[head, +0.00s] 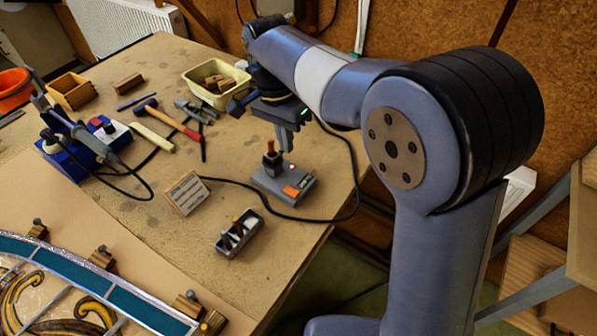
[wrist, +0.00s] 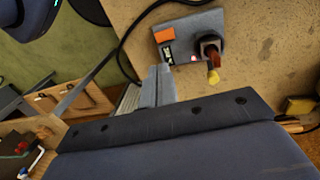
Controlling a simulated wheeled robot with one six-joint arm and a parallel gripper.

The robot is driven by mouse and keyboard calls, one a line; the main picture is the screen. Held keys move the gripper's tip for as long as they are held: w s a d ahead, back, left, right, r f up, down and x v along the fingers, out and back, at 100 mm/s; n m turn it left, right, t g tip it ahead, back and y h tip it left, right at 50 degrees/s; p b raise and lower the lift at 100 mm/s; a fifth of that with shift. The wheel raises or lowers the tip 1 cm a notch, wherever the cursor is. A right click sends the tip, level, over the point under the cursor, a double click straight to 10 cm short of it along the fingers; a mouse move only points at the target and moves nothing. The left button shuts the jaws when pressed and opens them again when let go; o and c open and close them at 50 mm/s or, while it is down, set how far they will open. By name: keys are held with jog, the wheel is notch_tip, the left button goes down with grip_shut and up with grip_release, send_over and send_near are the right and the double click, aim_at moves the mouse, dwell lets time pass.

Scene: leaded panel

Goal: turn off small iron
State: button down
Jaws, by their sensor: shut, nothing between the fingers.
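The small iron (head: 271,157) stands upright in a grey base (head: 268,183) on the bench. The base has an orange switch (head: 291,191) and a small lit red light (head: 291,167). In the wrist view the base (wrist: 205,22) shows the orange switch (wrist: 164,34), a dark label, and the iron (wrist: 211,52) seen end-on with a yellowish tip. My gripper (head: 286,149) is shut and empty. It hangs above the base, just right of the iron in the head view, apparently not touching it. In the wrist view its fingers (wrist: 158,70) are together below the switch.
A black cord (head: 343,205) loops around the base's right side. A small wooden plaque (head: 187,192) and a grey caddy (head: 240,234) stand near it. A blue station (head: 65,160) with another iron is at left. A yellow tub (head: 216,82) and a hammer (head: 172,122) lie behind.

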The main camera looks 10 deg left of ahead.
aim_at(295, 194)
jog(key=shift+f, duration=0.1)
dwell(0.3)
jog(key=f, duration=0.4)
jog(key=d+f+p, duration=0.1)
jog(key=f, duration=0.4)
jog(key=f+p, duration=0.1)
jog(key=f, duration=0.3)
jog(key=shift+s+d+f, duration=0.25)
jog(key=shift+s, duration=0.15)
jog(key=shift+f, duration=0.1)
jog(key=shift+f, duration=0.1)
jog(key=shift+s+d+f+b, duration=0.2)
jog(key=shift+f+b, duration=0.25)
jog(key=shift+b, duration=0.3)
jog(key=shift+r, duration=0.2)
jog(key=shift+f, duration=0.1)
jog(key=shift+p, duration=0.3)
